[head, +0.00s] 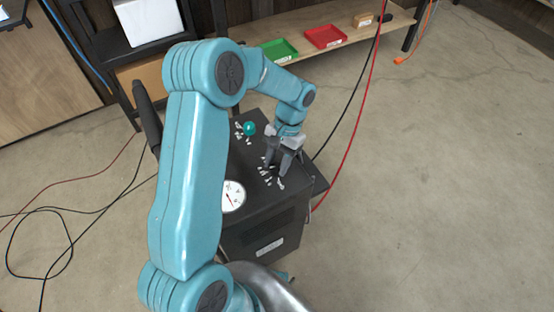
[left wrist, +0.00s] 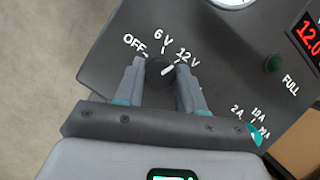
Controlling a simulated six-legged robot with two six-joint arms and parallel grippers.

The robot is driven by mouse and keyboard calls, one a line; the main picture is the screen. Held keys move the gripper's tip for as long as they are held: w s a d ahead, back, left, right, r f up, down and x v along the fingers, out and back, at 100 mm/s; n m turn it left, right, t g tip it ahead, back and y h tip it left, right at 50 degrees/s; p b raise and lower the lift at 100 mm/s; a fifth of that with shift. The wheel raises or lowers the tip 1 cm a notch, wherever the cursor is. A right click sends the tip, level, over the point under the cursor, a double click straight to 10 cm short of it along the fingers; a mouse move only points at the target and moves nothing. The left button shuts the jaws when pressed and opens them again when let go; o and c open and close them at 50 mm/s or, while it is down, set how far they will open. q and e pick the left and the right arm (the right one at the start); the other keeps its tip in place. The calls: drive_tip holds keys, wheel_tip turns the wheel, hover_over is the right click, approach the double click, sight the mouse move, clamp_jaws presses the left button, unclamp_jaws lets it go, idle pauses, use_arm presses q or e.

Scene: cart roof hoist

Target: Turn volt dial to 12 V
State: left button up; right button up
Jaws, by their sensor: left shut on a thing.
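The volt dial (left wrist: 158,72) is a dark round knob on the charger's dark top panel, with OFF, 6 V and 12 V marked around it. Its white pointer mark points toward the 12 V label (left wrist: 187,58). My left gripper (head: 279,168) reaches down onto the charger (head: 262,230) from above. In the left wrist view its two fingers (left wrist: 160,68) stand on either side of the dial, shut on it. In the head view the fingers hide the dial. My right gripper is not in view.
A red display (left wrist: 310,35) reads 12.0, though cut off at the edge. A green FULL lamp (left wrist: 273,63) and a teal amp knob (left wrist: 256,133) share the panel. A gauge (head: 232,196) sits at the charger's near side. A low shelf (head: 335,45) holds green and red trays.

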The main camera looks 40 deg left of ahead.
use_arm(q)
drive_tip(key=shift+m, duration=0.7)
drive_tip(key=o, duration=1)
drive_tip(key=v, duration=0.5)
drive_tip(key=p+v, duration=0.1)
drive_tip(key=v, duration=0.5)
drive_tip(key=p+v, duration=0.1)
drive_tip(key=v, duration=0.4)
drive_tip(key=shift+d+r, duration=0.2)
drive_tip(key=shift+d, duration=0.15)
